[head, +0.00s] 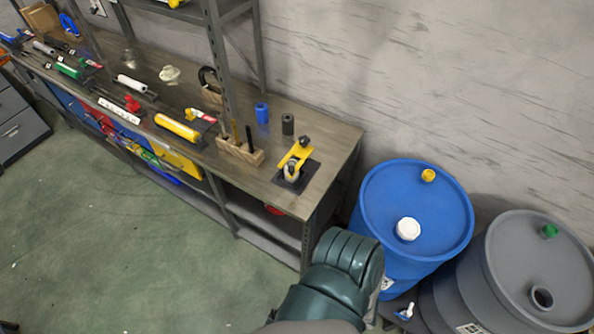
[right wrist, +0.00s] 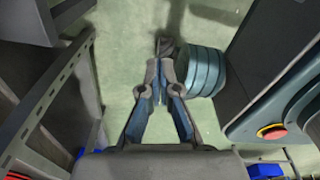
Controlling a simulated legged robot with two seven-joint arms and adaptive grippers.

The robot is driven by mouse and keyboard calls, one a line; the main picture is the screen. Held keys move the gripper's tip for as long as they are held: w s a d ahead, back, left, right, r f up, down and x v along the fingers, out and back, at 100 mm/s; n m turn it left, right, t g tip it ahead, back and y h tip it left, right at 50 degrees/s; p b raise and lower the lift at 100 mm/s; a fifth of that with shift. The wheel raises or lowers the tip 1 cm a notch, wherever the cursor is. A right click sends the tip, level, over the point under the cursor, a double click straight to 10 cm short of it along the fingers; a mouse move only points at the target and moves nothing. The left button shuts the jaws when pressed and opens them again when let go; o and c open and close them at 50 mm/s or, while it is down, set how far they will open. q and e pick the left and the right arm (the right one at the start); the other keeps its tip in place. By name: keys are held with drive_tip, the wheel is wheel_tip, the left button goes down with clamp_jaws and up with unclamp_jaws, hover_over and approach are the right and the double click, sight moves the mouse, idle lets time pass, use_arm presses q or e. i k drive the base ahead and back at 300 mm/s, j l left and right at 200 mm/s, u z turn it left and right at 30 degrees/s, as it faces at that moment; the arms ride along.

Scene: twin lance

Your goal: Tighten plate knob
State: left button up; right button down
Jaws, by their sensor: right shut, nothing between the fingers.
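A yellow clamp-like fixture (head: 298,155) stands on a dark square plate (head: 309,174) near the right end of the workbench. A small dark knob (head: 304,140) shows at its upper end, and a pale round part sits at its lower end. I cannot tell how tight the knob is. My right gripper (right wrist: 163,46) is shut and empty in the right wrist view, pointing over green floor, away from the fixture. It does not show in the head view. My left gripper is in neither view.
The workbench (head: 335,140) holds a wooden block (head: 240,152) with upright tools, a blue cylinder (head: 262,113) and a dark cylinder (head: 288,124) near the fixture. A blue drum (head: 385,200) and a grey drum (head: 505,235) stand right of it. Green floor (head: 130,250) is clear in front.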

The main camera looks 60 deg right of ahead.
sight(304, 140)
drive_tip(key=z, duration=2.1)
drive_tip(key=j+z, duration=0.2)
drive_tip(key=z, duration=0.3)
drive_tip(key=j+z, duration=0.2)
drive_tip(key=z, duration=0.25)
drive_tip(key=j+z, duration=0.2)
drive_tip(key=z, duration=0.3)
